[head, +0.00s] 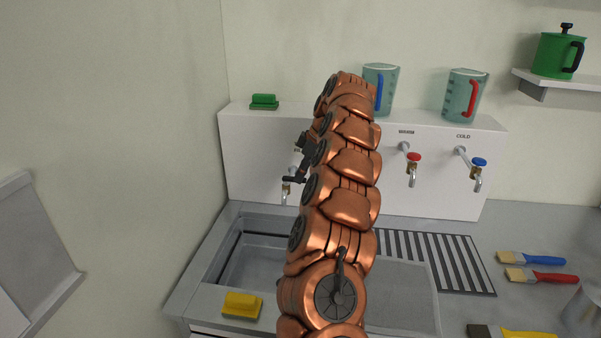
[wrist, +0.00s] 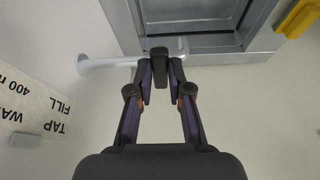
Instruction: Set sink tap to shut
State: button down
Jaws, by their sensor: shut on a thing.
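The sink tap (head: 286,190) sticks out from the left part of the white wall panel, its lower spout showing just left of my arm in the head view. In the wrist view its pale spout (wrist: 105,63) runs from the panel out toward the basin. My gripper (wrist: 161,72) is shut on the tap's dark handle (wrist: 159,53), which sits between the fingertips above the spout. In the head view my arm hides most of the gripper and part of the tap. I cannot tell the handle's exact setting or whether water runs.
A red-handled warm tap (head: 413,158) and a blue-handled cold tap (head: 478,163) are to the right. Jugs (head: 465,97) stand on the panel (head: 250,150). Brushes (head: 535,276) lie on the right counter.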

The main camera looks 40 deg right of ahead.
jog(key=shift+d+n, duration=0.15)
jog(key=shift+n, duration=0.25)
dwell(0.3)
jog(key=c, duration=1.1)
grip_release()
jog(key=shift+w, duration=0.1)
jog(key=shift+r, duration=0.1)
jog(key=v, duration=0.7)
jog(key=shift+w+d, duration=0.1)
jog(key=shift+d, duration=0.1)
jog(key=shift+r, duration=0.1)
